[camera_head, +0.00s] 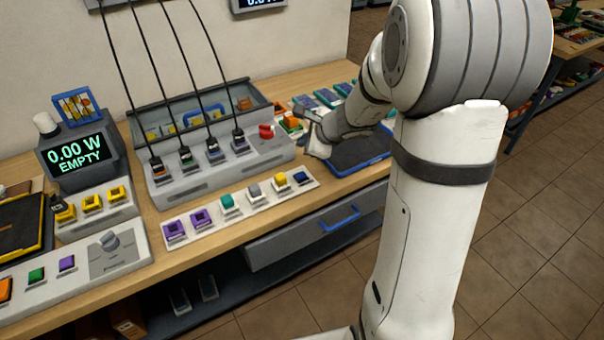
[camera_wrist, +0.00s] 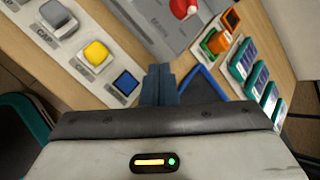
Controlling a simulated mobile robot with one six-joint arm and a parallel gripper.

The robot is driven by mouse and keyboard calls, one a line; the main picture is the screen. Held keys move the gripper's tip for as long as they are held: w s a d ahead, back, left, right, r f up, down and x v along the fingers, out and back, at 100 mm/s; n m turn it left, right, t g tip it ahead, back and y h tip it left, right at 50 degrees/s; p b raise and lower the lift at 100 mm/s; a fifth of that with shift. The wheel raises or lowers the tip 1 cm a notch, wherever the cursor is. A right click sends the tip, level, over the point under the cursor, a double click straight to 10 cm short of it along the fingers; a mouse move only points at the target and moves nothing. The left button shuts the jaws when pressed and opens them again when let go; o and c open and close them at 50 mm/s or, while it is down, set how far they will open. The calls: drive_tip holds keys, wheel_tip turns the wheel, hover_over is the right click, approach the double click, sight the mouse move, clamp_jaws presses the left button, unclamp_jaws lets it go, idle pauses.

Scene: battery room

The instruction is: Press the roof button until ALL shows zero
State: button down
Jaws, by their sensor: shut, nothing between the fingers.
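A white button strip (camera_head: 180,243) lies along the table front with purple, teal, grey, yellow and blue buttons. In the wrist view, the grey button (camera_wrist: 60,18), yellow button (camera_wrist: 96,52) and blue button (camera_wrist: 126,84) show; the lettering beside them is too blurred to name the roof button surely. My gripper (camera_wrist: 160,72) is shut and empty, its dark fingertips just right of the blue button, beside a blue-edged tray. A display (camera_head: 75,155) reads 0.00 W EMPTY. No readout marked ALL is legible; a wall display (camera_head: 258,4) is cut off at the top.
A grey console (camera_head: 215,172) with several plugged black cables and a red knob (camera_head: 267,131) stands behind the strip. The blue-edged tray (camera_head: 352,168) and small teal panels (camera_wrist: 245,60) lie to the right. A drawer with a blue handle (camera_head: 341,218) is below.

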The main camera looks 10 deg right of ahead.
drive_tip(key=b, duration=0.7)
hover_over(304, 177)
wheel_tip(304, 177, down, 8)
drive_tip(key=shift+w+r, duration=0.1)
drive_tip(key=shift+f+b, duration=0.35)
drive_tip(key=shift+f, duration=0.15)
drive_tip(key=shift+f, duration=0.15)
idle(1.2)
drive_tip(key=shift+f+b, duration=0.3)
drive_tip(key=shift+b, duration=0.3)
drive_tip(key=shift+f+b, duration=0.3)
drive_tip(key=shift+b, duration=0.1)
idle(0.4)
drive_tip(key=shift+r, duration=0.1)
drive_tip(key=shift+r+p, duration=0.55)
drive_tip(key=shift+r, duration=0.15)
drive_tip(key=shift+r, duration=0.1)
